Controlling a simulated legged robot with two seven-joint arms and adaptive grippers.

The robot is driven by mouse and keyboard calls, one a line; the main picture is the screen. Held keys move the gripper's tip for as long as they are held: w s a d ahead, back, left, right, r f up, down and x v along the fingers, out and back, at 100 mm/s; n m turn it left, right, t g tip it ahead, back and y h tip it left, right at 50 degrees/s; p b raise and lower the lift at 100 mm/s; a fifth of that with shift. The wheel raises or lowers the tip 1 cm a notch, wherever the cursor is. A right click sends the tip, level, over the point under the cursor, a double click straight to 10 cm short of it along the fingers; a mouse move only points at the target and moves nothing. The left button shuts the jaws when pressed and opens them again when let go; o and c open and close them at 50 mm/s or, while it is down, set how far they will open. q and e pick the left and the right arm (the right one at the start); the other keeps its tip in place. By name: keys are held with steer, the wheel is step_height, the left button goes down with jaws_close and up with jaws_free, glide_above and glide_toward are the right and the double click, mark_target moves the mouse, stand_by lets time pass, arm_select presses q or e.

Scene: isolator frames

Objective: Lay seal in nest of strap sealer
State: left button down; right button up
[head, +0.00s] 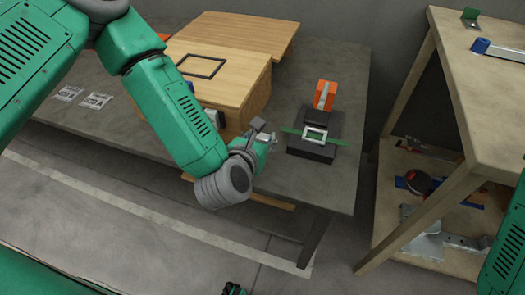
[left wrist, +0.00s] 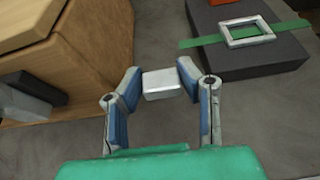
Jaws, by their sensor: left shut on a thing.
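The strap sealer (head: 312,150) is a dark block with an orange part (head: 325,95) at its back, standing on the grey table. A pale metal frame (left wrist: 247,33) with an open middle, apparently the nest, lies on its top. A green strap (left wrist: 205,41) runs across the sealer at the frame. My left gripper (head: 268,140) is shut on the seal (left wrist: 163,84), a small silvery block between its blue-padded fingertips. It is left of the sealer and apart from it. A small dark part at the bottom edge of the head view may be my right gripper; its fingers cannot be made out.
A wooden box (head: 225,85) stands left of the sealer, close to my left arm. Two printed labels (head: 95,100) lie at the table's left. A wooden shelf (head: 465,75) with tools stands at the right.

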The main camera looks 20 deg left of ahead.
arm_select(q)
steer(key=shift+a+f, duration=0.3)
steer(key=shift+f, duration=0.35)
step_height(320, 180, down, 4)
steer(key=shift+r+b, duration=0.2)
steer(key=shift+b, duration=0.4)
steer(key=shift+d+r, duration=0.1)
steer(key=shift+d, duration=0.15)
steer(key=c, duration=1.1)
jaws_free()
steer(key=shift+a, duration=0.15)
